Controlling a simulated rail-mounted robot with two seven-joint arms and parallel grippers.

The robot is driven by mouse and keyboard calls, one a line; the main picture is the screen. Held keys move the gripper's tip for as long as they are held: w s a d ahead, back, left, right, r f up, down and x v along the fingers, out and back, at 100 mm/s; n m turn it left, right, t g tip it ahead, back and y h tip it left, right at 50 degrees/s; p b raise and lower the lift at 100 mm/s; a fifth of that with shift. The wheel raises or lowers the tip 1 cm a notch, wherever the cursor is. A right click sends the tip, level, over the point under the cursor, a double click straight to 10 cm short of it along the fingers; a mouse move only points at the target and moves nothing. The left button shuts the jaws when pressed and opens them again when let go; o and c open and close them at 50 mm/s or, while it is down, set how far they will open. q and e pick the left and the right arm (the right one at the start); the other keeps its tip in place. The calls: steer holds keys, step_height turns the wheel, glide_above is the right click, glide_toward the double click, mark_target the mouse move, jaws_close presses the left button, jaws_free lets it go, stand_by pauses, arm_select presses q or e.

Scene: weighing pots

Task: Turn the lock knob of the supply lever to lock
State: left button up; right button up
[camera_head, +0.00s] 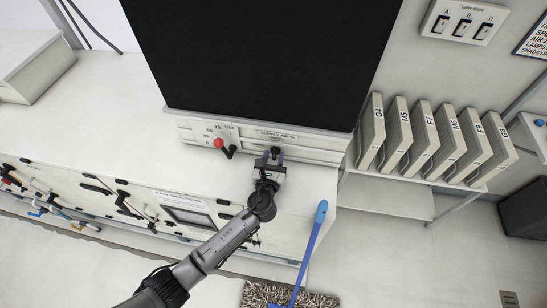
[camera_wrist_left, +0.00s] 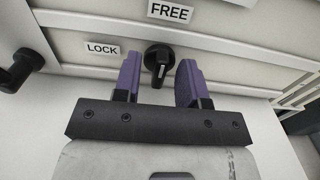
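The lock knob (camera_wrist_left: 158,60) is black and round, with a bar bearing a white line that runs roughly up and down. A FREE label (camera_wrist_left: 170,11) sits above it and a LOCK label (camera_wrist_left: 103,49) to its left. My left gripper (camera_wrist_left: 161,62) is open, its purple fingers on either side of the knob, with gaps showing. In the head view my left gripper (camera_head: 274,158) is at the front panel (camera_head: 312,152) below the black screen, mostly covering the knob. The supply lever (camera_head: 220,144) has a red ball and stands left of it by a number scale. My right gripper is not in view.
A black lever end (camera_wrist_left: 15,70) shows at the left of the wrist view. Labelled grey cases (camera_head: 398,136) stand on a shelf to the right.

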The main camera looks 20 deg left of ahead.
arm_select(q)
jaws_close()
stand_by(0.3)
